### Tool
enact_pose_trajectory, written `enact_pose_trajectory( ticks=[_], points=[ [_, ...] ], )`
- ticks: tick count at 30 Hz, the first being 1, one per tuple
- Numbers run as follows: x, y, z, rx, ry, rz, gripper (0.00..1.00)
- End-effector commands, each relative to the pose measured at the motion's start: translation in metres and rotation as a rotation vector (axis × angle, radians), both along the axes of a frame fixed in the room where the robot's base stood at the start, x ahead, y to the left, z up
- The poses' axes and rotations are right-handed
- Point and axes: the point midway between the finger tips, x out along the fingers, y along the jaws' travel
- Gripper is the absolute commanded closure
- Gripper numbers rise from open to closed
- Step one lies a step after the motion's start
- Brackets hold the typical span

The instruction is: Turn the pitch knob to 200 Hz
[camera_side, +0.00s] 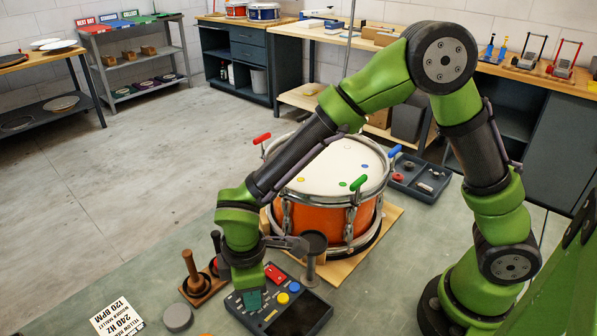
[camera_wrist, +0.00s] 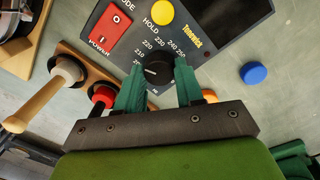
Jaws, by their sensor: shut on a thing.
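The black pitch knob (camera_wrist: 158,66) sits on the dark tuner box (camera_wrist: 232,22), with a printed number scale around its upper side. The readable marks run from about 210 to 240; the lower-left ones are partly hidden by a finger. A pale pointer line on the knob points left, towards the low end; its exact mark cannot be told. My gripper (camera_wrist: 160,80) has its teal fingers on both sides of the knob, shut on it. In the side view my gripper (camera_side: 254,300) reaches down over the box (camera_side: 313,315) and hides the knob.
A red power switch (camera_wrist: 111,33) and a yellow hold button (camera_wrist: 162,11) are close to the knob. An orange drum (camera_side: 330,215) stands behind the box. A wooden stand with a handle (camera_side: 192,268) is at left. A card (camera_side: 117,316) reads 240 Hz, 120 BPM.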

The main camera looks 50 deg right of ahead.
Motion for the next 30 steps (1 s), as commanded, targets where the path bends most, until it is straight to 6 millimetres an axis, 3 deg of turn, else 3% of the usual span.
enact_pose_trajectory(
  ticks=[15, 30],
  points=[
    [-0.0002, -0.0006, 0.0014, 0.000, -0.001, 0.310, 0.94],
    [0.0000, -0.0007, 0.0014, -0.001, -0.002, 0.356, 0.94]
  ],
)
